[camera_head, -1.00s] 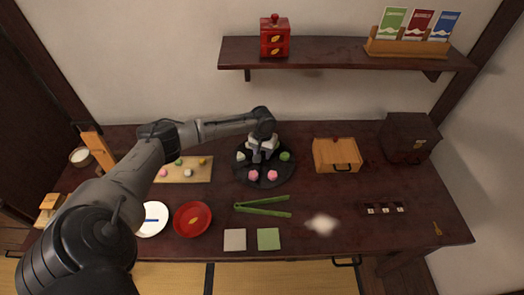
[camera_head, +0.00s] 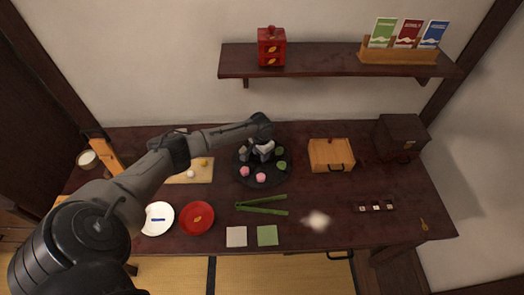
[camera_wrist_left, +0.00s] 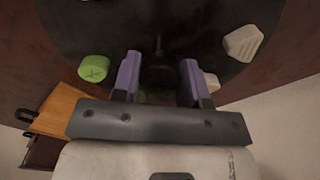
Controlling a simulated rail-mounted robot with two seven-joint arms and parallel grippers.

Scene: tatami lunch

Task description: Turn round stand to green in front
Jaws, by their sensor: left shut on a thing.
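The round stand (camera_head: 275,179) is a black disc on the dark table, also filling much of the left wrist view (camera_wrist_left: 75,25). Two pink sweets (camera_head: 261,177) sit at its front and front left. A green sweet (camera_head: 282,165) sits at its right, and a second green one (camera_head: 280,151) behind that. A whitish sweet (camera_head: 243,154) is at the left. The left wrist view shows a green sweet (camera_wrist_left: 94,68) and a white one (camera_wrist_left: 243,43). My left gripper (camera_head: 262,157) is over the stand's middle, its fingers shut on the stand's dark centre part, which they mostly hide. My right gripper is not in view.
Green tongs (camera_head: 262,204) lie in front of the stand, with a white square (camera_head: 236,236) and a green square (camera_head: 267,235) nearer. A red plate (camera_head: 197,217) and a wooden board (camera_head: 200,176) are to the left. A wooden box (camera_head: 331,153) stands to the right.

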